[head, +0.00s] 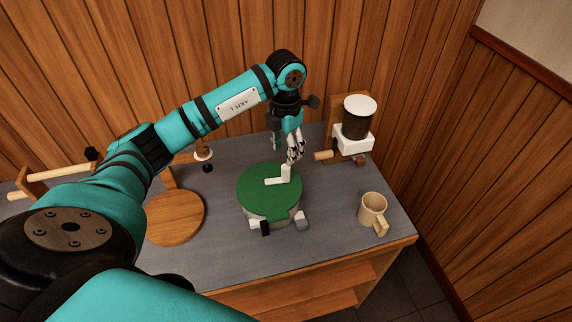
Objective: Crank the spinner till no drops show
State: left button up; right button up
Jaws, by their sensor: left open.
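The spinner has a round green lid (262,200) over a pale bowl, standing on the counter near the middle. A white crank arm (274,181) lies on the lid, with an upright white knob (286,173) at its right end. My left gripper (293,158) is open and points down just above the knob. I cannot tell whether its fingertips touch the knob. No drops can be made out on the bowl, which is mostly hidden under the lid. My right gripper is not in view.
A beige mug (372,209) stands at the right counter edge. A white dispenser with a dark container (354,128) stands at the back right. A round wooden board (174,217) lies at left. The grey counter (331,205) is clear between spinner and mug.

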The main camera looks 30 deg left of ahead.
aim_at(286, 167)
pick_arm(q)
notch_tip(286, 167, down, 7)
jog(key=shift+f+p, duration=0.1)
jog(key=shift+p, duration=0.85)
jog(key=shift+f, duration=0.45)
jog(key=shift+c, duration=0.2)
grip_shut()
jog(key=shift+w+a+f+n+b, duration=0.1)
jog(key=shift+w+a+n+b, duration=0.05)
jog(key=shift+n+b, duration=0.3)
